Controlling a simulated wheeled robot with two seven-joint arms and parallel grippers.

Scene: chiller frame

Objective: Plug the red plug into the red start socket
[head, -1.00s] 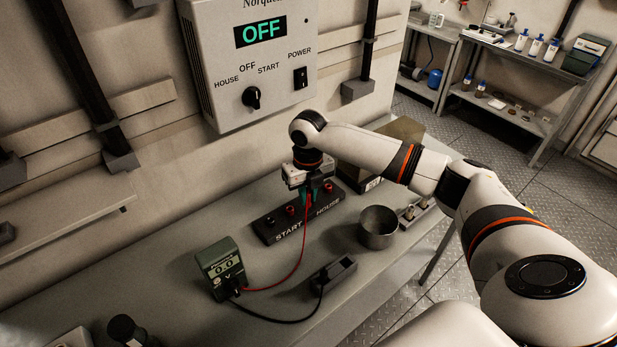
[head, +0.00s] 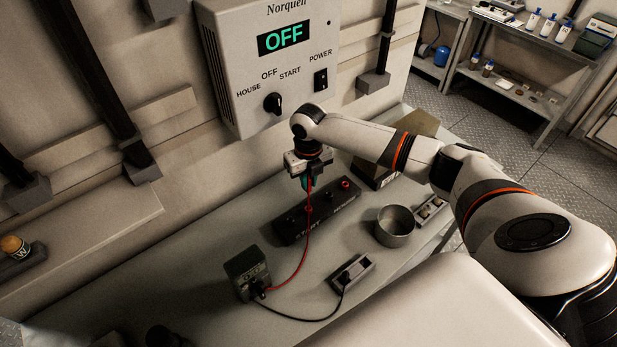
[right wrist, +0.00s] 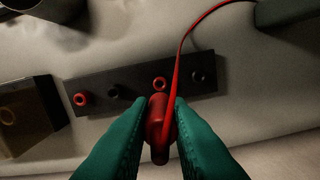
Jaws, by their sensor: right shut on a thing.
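My right gripper (head: 305,184) is shut on the red plug (right wrist: 157,122), whose red lead trails away. It holds the plug above the black socket strip (head: 288,238). In the right wrist view, the red start socket (right wrist: 159,83) lies just beyond the plug's end, apart from it in the picture. The black start socket (right wrist: 197,76) is to its right. The red house socket (right wrist: 80,99) and black house socket (right wrist: 116,92) are to its left. In the head view, the lead and gripper partly cover the start end. My left gripper is not in view.
The meter (head: 246,272) stands left of the strip, with red and black leads. The black lead runs to a small holder (head: 352,274). A metal cup (head: 395,227) and olive box (head: 416,128) stand to the right. The wall unit (head: 270,70) shows OFF.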

